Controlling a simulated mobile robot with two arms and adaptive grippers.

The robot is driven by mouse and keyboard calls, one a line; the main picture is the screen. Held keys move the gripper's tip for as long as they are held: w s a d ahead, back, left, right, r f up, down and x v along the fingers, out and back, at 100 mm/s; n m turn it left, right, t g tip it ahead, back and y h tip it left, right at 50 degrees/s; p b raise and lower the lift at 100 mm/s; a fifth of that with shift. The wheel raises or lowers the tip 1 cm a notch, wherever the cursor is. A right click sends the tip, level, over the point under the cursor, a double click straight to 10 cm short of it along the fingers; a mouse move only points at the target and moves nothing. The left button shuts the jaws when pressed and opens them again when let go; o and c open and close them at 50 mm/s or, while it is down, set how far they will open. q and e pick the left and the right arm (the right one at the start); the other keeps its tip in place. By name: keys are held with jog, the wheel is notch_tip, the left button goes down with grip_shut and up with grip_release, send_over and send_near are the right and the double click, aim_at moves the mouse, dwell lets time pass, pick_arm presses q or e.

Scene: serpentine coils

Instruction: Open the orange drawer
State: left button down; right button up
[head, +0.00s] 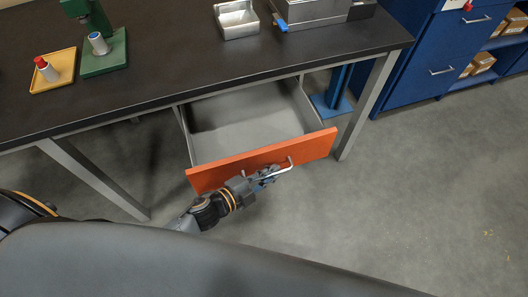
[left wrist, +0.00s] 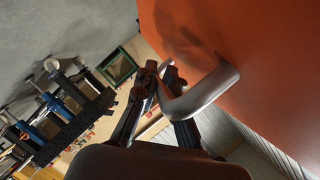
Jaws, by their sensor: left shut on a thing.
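The orange drawer (head: 300,151) is pulled out from under the dark workbench in the head view. Its grey inside shows and looks empty. A silver bar handle (head: 287,167) sticks out from its orange front. My left gripper (head: 268,174) is at the handle and shut on it. In the left wrist view, the gripper fingers (left wrist: 158,88) close around the handle bar (left wrist: 205,92), beside the orange front (left wrist: 245,50). My right gripper is not in view.
The workbench top (head: 170,60) carries a yellow tray (head: 66,76), a green stand (head: 108,60) and a metal bin (head: 236,20). Bench legs stand on both sides of the drawer. Blue cabinets (head: 420,75) stand at right. The floor (head: 410,190) at right is clear.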

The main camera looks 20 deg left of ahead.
pick_arm(q)
jog(key=s+d, duration=0.4)
jog(key=s, duration=0.3)
jog(key=shift+d, duration=0.4)
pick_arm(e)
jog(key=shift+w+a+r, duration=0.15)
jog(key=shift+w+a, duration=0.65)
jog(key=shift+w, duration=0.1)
pick_arm(q)
jog(key=c, duration=1.7)
grip_release()
jog(key=v, duration=1.2)
jog(key=shift+s+f, duration=0.1)
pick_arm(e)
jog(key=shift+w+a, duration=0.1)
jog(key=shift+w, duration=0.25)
pick_arm(q)
jog(key=shift+f, duration=0.1)
